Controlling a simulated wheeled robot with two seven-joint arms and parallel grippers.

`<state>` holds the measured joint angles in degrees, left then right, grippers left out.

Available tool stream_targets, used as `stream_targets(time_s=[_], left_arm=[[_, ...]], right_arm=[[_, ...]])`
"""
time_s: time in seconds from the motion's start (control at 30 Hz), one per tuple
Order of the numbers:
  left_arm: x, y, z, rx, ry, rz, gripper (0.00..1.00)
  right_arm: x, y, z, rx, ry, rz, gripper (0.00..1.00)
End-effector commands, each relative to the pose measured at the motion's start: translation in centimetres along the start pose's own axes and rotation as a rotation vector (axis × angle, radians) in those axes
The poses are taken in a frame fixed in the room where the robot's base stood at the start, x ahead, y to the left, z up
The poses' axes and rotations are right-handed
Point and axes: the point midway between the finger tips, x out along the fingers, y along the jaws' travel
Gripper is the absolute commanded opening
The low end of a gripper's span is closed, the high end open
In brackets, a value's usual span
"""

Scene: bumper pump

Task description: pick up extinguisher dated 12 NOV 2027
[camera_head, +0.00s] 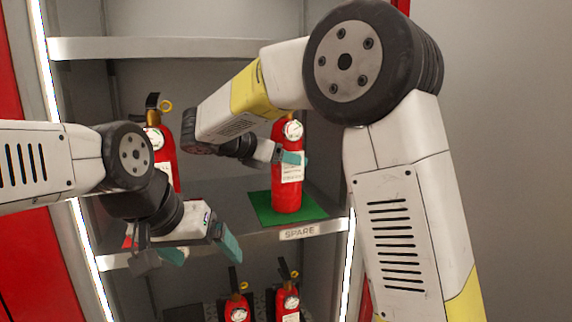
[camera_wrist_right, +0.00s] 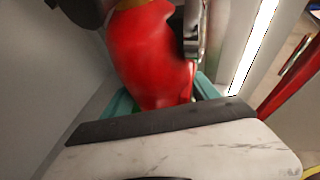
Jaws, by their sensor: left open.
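A red extinguisher (camera_head: 287,190) with a gauge and a white tag stands upright on a green mat (camera_head: 262,209) on the shelf. The tag's date is too small to read. My right gripper (camera_head: 285,157) is at this extinguisher's body, with one teal finger across its front. In the right wrist view, the red body (camera_wrist_right: 150,60) lies between the teal fingers; whether they press on it I cannot tell. Another red extinguisher (camera_head: 166,158) stands at the left of the shelf, partly hidden by my left arm. My left gripper (camera_head: 201,252) is open and empty before the shelf edge.
The shelf edge carries a SPARE label (camera_head: 299,232) below the green mat. Two more extinguishers, one (camera_head: 237,305) left and one (camera_head: 288,301) right, stand on the lower shelf. An upper shelf (camera_head: 170,47) and lit side posts (camera_head: 87,238) bound the cabinet.

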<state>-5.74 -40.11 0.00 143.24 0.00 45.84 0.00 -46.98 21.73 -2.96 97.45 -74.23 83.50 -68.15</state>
Motion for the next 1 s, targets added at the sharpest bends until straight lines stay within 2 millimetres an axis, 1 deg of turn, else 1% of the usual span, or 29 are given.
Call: stream_targets(time_s=[0.03, 0.17, 0.2, 0.27, 0.3, 0.33, 0.4, 0.67, 0.83, 1.0], left_arm=[[0.0, 0.0, 0.0, 0.000, 0.000, 0.000, 0.92], [0.0, 0.0, 0.0, 0.000, 0.000, 0.000, 0.92], [0.0, 0.0, 0.0, 0.000, 0.000, 0.000, 0.92], [0.0, 0.0, 0.0, 0.000, 0.000, 0.000, 0.92], [0.0, 0.0, 0.0, 0.000, 0.000, 0.000, 0.92], [0.0, 0.0, 0.0, 0.000, 0.000, 0.000, 0.92], [0.0, 0.0, 0.0, 0.000, 0.000, 0.000, 0.92], [0.0, 0.0, 0.0, 0.000, 0.000, 0.000, 0.92], [0.0, 0.0, 0.0, 0.000, 0.000, 0.000, 0.92], [0.0, 0.0, 0.0, 0.000, 0.000, 0.000, 0.92]], right_arm=[[0.0, 0.0, 0.0, 0.000, 0.000, 0.000, 0.57], [0.0, 0.0, 0.0, 0.000, 0.000, 0.001, 0.32], [0.0, 0.0, 0.0, 0.000, 0.000, 0.001, 0.24], [0.0, 0.0, 0.0, 0.000, 0.000, 0.001, 0.12], [0.0, 0.0, 0.0, 0.000, 0.000, 0.001, 0.04], [0.0, 0.0, 0.0, 0.000, 0.000, 0.001, 0.00], [-0.1, 0.0, 0.3, 0.005, -0.005, 0.003, 0.00], [-0.2, 0.0, 0.5, 0.005, -0.005, 0.003, 0.00], [-0.6, 0.0, 1.6, 0.007, -0.005, 0.004, 0.00], [-1.3, 0.0, 3.1, 0.008, -0.005, 0.003, 0.00]])
